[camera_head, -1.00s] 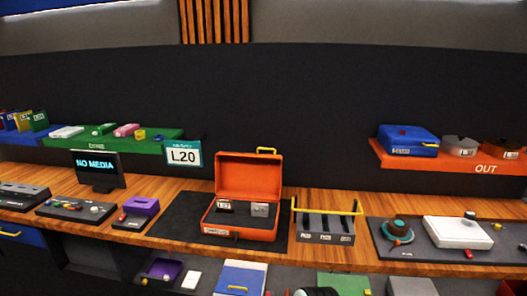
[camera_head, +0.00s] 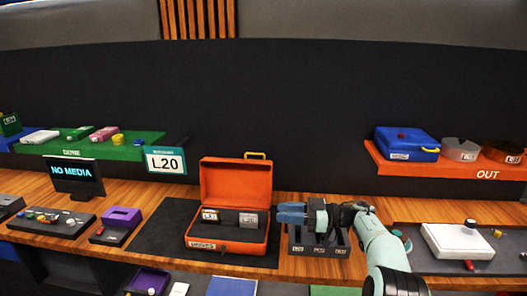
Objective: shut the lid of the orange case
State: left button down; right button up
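The orange case (camera_head: 230,247) stands on a dark mat on the wooden counter. Its lid (camera_head: 236,181) is up, leaning back at the rear, with a yellow handle (camera_head: 255,155) on its top edge. Two small labelled items (camera_head: 229,218) sit inside the case. My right gripper (camera_head: 282,213) comes in from the right and points left, its blue fingers just beside the case's right edge. I cannot tell whether they touch the case or how far apart they are. My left gripper is not in view.
A dark slotted rack (camera_head: 318,250) stands right of the case, partly hidden by my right arm. A white box (camera_head: 457,241) lies further right. An orange OUT shelf (camera_head: 440,168) is above. The dark mat (camera_head: 160,236) is bare left of the case.

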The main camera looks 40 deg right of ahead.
aim_at(229, 182)
jog(key=i+l, duration=0.2)
jog(key=l, duration=0.15)
jog(key=i+l, duration=0.15)
jog(key=l, duration=0.25)
jog(key=i+l, duration=0.2)
jog(key=l, duration=0.15)
jog(key=i+l, duration=0.15)
jog(key=l, duration=0.2)
